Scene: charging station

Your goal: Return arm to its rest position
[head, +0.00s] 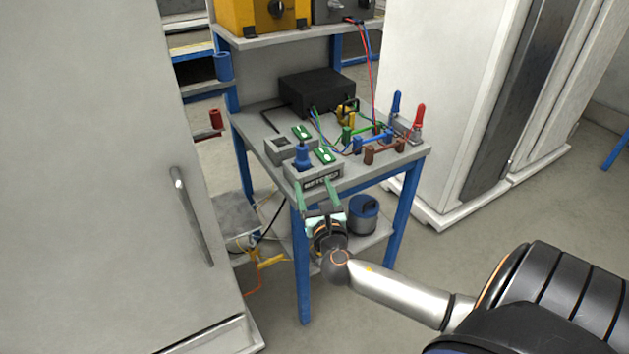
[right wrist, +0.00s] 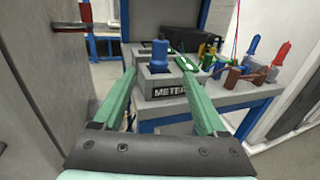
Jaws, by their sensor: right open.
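My right gripper (head: 315,184) is open in front of the grey block labelled METER (head: 318,173) on the workbench. In the right wrist view its two green fingers (right wrist: 157,72) are spread apart with nothing held between them. The METER block (right wrist: 166,84) lies beyond the fingers. A blue plug-like piece (head: 302,157) stands upright in the block's socket, and it also shows in the right wrist view (right wrist: 159,54). My left gripper is out of view.
The bench (head: 395,165) also holds a black box (head: 317,93), red and blue handled pieces, and coloured clips. A tall grey cabinet (head: 100,180) stands close on the left, a white one (head: 425,80) on the right. The floor (head: 510,215) in front of the white cabinet is clear.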

